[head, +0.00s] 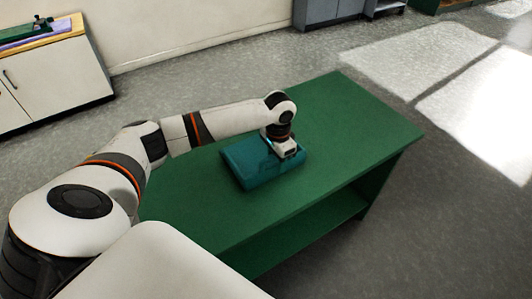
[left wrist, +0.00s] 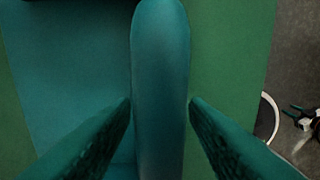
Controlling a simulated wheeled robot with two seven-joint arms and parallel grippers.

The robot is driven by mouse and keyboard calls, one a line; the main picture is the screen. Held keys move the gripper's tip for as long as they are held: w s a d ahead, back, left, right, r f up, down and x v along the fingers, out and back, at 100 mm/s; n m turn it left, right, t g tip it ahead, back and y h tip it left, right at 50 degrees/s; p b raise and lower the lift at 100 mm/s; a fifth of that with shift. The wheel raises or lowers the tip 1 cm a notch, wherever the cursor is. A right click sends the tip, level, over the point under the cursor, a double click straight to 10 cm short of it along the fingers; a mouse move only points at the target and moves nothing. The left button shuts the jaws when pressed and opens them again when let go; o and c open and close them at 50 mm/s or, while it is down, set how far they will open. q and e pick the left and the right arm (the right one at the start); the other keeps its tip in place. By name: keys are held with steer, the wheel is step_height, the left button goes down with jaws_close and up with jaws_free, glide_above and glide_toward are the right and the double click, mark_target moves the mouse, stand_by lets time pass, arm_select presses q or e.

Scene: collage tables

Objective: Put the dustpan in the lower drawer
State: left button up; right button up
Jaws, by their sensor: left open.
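The teal dustpan (head: 250,165) lies on the green table (head: 345,125). My left gripper (head: 287,153) is over the dustpan's right part, pointing down. In the left wrist view, the dustpan's long rounded teal handle (left wrist: 161,60) runs between the two fingers of the left gripper (left wrist: 160,101). The fingers are apart, one on each side of the handle, with narrow gaps. Part of the dustpan is hidden under the gripper in the head view. I cannot make out a lower drawer for certain. My right gripper is not in view.
The table has a lower shelf (head: 315,228). A white cabinet (head: 62,84) with things on top stands at the left by the wall. Grey cabinets (head: 318,12) stand at the back. The floor (head: 450,195) right of the table is clear.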

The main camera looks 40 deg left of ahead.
arm_select(q)
step_height(320, 180, down, 2)
steer(key=shift+f, duration=0.1)
jaws_close()
